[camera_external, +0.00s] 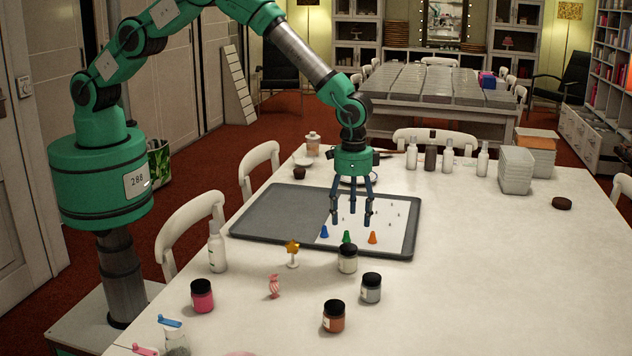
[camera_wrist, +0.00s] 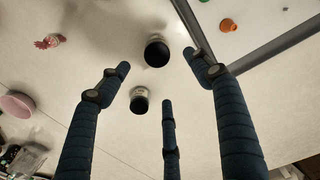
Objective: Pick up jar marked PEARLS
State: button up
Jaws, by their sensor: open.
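Several small jars with dark lids stand on the white table; no label can be read, so I cannot tell which is marked PEARLS. In the external view there is a pale jar (camera_external: 347,261) by the tray's front edge, a grey jar (camera_external: 371,291) to its right, a brown-orange jar (camera_external: 333,318) nearer the camera and a pink jar (camera_external: 202,298) at left. My three-fingered gripper (camera_external: 351,214) is open and empty, pointing down above the tray's white sheet. In the wrist view two dark-lidded jars (camera_wrist: 157,53) (camera_wrist: 140,100) lie between and beyond the fingers (camera_wrist: 160,76).
The grey tray (camera_external: 275,215) holds blue, green and orange cones (camera_external: 372,238). A yellow-topped stand (camera_external: 292,252), a pink candy figure (camera_external: 273,286) and a white bottle (camera_external: 217,248) stand near the jars. Bottles and stacked containers (camera_external: 515,170) are at the back. The table's right side is mostly clear.

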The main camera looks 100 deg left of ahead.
aim_at(349, 247)
notch_tip(349, 247, down, 7)
jog(key=shift+f, duration=0.2)
dwell(0.5)
jog(key=shift+s+d+f, duration=0.1)
jog(key=shift+d+f, duration=0.05)
jog(key=shift+f, duration=2.45)
jog(key=shift+c, duration=0.2)
jog(key=c, duration=1.3)
